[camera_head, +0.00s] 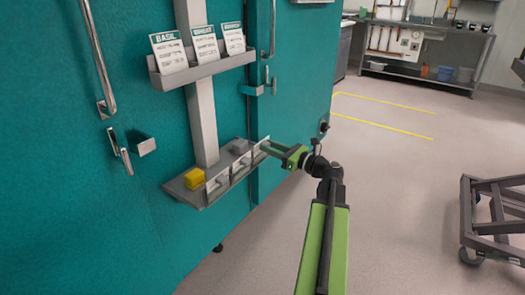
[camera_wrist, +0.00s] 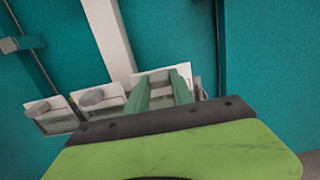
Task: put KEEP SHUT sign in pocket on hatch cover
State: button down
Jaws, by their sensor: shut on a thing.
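My gripper (camera_head: 278,152) reaches the right end of a low grey shelf on the teal chamber front. In the wrist view its two green fingers (camera_wrist: 160,92) point at the rightmost white plate (camera_wrist: 160,76), one of three in a row. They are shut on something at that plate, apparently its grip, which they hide. The plate still stands in the row. No KEEP SHUT lettering is readable on it, so I cannot tell whether it is the sign. I cannot make out a pocket on a hatch cover in either view.
The low shelf (camera_head: 176,189) also holds a yellow block (camera_head: 194,178) and the other white plates (camera_head: 217,183). Above it, a rack (camera_head: 213,69) holds three cards, one reading BASIL. Door handles jut from the teal front. A grey cart (camera_head: 492,220) stands at right; the floor between is clear.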

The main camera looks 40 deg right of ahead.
jog(key=shift+s+r, duration=0.1)
jog(key=shift+r+p, duration=0.85)
jog(key=shift+p, duration=0.05)
notch_tip(320, 180, up, 3)
jog(key=p, duration=0.3)
dwell(0.4)
dwell(0.4)
jog(key=v, duration=0.9)
jog(key=shift+s+b, duration=0.4)
jog(key=shift+d, duration=0.1)
